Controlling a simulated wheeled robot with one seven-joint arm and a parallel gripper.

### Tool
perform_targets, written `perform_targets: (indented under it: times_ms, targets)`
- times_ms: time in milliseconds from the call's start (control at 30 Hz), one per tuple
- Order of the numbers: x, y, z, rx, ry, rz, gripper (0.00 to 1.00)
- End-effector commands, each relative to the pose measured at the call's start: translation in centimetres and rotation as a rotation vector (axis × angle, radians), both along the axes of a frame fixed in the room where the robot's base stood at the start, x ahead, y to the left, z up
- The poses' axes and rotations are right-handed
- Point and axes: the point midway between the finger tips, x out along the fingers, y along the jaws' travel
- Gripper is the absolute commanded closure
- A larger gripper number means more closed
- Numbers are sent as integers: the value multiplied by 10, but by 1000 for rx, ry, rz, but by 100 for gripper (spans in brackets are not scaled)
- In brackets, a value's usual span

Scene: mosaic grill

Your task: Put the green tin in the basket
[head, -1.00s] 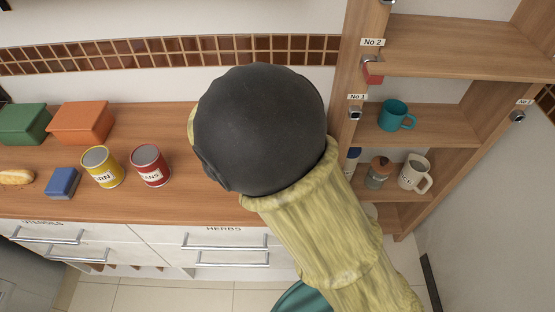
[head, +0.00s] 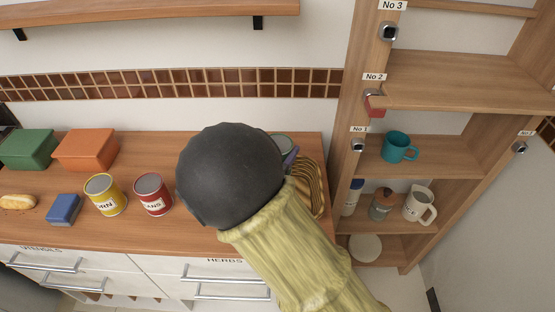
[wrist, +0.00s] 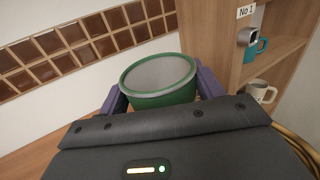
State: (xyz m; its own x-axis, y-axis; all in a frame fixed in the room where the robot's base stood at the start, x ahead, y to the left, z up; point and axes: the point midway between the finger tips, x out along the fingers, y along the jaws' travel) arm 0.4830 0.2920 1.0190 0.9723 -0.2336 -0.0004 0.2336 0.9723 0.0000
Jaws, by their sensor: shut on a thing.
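The green tin (wrist: 160,82) is between the purple fingers of my gripper (wrist: 160,92) in the wrist view, its grey top facing up. The gripper is shut on it. In the head view only a bit of the tin's rim (head: 284,139) and one finger (head: 291,157) show behind my dark wrist. The basket (head: 314,186), striped yellow and brown, stands at the counter's right end, partly hidden by my arm. The tin appears to the left of and behind the basket's visible part; its height above the counter cannot be told. A basket edge (wrist: 300,150) shows at the wrist view's lower right.
A yellow tin (head: 106,196), a red tin (head: 153,195) and a blue box (head: 64,210) stand left on the counter. An orange box (head: 87,150) and green box (head: 29,149) are behind. A wooden shelf unit (head: 345,120) with mugs rises close on the right.

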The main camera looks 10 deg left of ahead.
Motion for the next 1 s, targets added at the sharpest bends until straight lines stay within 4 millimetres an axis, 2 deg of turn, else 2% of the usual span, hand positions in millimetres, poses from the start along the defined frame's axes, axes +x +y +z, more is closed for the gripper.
perform_targets:
  times_ms: [167,467,1000]
  targets:
    - [0,0,-2,0,-1,0,69]
    - [0,0,-36,-2,-1,0,69]
    - [0,0,-44,1,-1,0,69]
